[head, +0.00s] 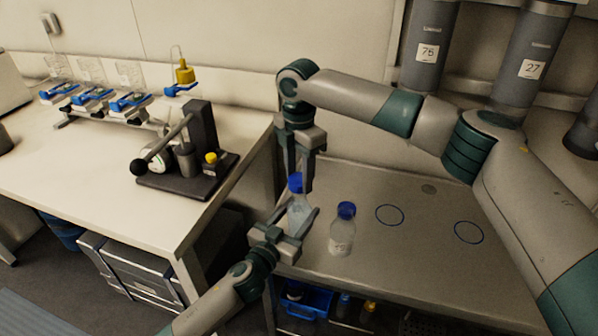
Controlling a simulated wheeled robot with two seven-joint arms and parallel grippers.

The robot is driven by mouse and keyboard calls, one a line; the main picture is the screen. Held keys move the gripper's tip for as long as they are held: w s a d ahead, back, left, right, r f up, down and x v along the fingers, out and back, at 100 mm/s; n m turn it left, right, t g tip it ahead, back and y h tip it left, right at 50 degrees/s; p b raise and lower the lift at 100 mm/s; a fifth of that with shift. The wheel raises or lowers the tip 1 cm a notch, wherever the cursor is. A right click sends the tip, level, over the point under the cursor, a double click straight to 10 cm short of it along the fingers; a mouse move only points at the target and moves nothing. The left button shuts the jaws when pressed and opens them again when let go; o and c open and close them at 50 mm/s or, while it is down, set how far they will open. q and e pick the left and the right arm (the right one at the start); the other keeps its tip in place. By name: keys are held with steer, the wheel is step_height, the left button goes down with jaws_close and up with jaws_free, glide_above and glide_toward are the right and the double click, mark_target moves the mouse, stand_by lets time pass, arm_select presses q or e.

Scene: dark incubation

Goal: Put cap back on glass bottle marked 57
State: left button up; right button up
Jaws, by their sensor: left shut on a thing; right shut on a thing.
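My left gripper (298,211), the lower one, is shut around the body of a clear glass bottle (297,205) at the left end of the grey table. The bottle looks upright; no number on it is legible. My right gripper (298,183) points down from above and is shut on a blue cap (295,180). The cap is at the bottle's top; I cannot tell whether it is seated or just above the neck. A second glass bottle (341,238) with a blue cap stands just to the right. Its label is too small to read.
The grey table (400,262) has two blue ring marks and free room on the right. Grey cylinders marked 75 (427,55) and 27 (530,70) hang behind. A lever device (195,160) stands on the white bench at left. A blue bin (310,300) sits below the table.

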mark_target(299, 212)
steer(key=shift+f, duration=0.45)
steer(key=shift+f, duration=0.1)
steer(key=shift+f, duration=0.8)
steer(key=shift+f, duration=0.5)
stand_by(0.7)
